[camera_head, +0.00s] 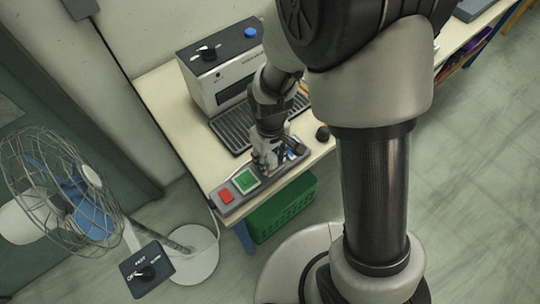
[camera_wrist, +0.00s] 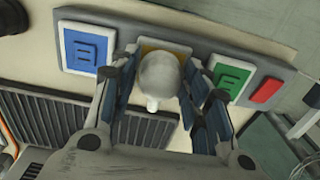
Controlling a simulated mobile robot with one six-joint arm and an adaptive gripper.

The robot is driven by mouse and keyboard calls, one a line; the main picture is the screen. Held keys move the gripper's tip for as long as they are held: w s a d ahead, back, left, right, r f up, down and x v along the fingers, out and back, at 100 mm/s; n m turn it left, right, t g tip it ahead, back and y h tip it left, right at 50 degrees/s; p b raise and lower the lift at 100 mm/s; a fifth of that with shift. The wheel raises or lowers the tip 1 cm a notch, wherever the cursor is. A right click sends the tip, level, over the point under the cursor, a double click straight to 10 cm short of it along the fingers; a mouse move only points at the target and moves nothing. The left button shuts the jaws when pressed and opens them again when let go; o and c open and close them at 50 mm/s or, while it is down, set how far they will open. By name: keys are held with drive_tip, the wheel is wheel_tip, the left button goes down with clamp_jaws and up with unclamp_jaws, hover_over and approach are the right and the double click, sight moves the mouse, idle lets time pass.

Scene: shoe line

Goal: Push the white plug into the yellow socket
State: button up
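The white plug (camera_wrist: 158,76) is a rounded pale piece with a small stub, between my gripper's (camera_wrist: 160,80) two fingers in the wrist view. The fingers appear closed against its sides. The yellow socket (camera_wrist: 150,47) is a square in the grey panel (camera_wrist: 207,58), between the blue and green squares. The plug covers most of the yellow square, so I cannot tell whether it is inserted or just in front. In the head view my gripper (camera_head: 266,160) is low over the panel (camera_head: 257,190), and the yellow socket is hidden behind it.
A blue socket (camera_wrist: 82,47), a green socket (camera_wrist: 233,81) and a red square (camera_wrist: 267,90) share the panel. Behind it on the table (camera_head: 160,100) are a dark ribbed tray (camera_head: 228,130) and a grey machine (camera_head: 235,80). A fan (camera_head: 65,190) stands left; a green crate (camera_head: 283,210) sits below.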

drive_tip(key=shift+o, duration=1.4)
drive_tip(key=shift+r, duration=0.1)
wheel_tip(320, 180, up, 12)
drive_tip(key=s+d+r+m+t, duration=0.4)
drive_tip(key=s+d+r+m, duration=0.2)
drive_tip(key=s+d+r, duration=0.5)
wheel_tip(320, 180, up, 3)
drive_tip(key=s, duration=0.2)
drive_tip(key=shift+s+f+m+t, duration=0.2)
drive_tip(key=shift+s+m+t, duration=0.1)
drive_tip(key=shift+m, duration=0.1)
drive_tip(key=shift+a, duration=0.15)
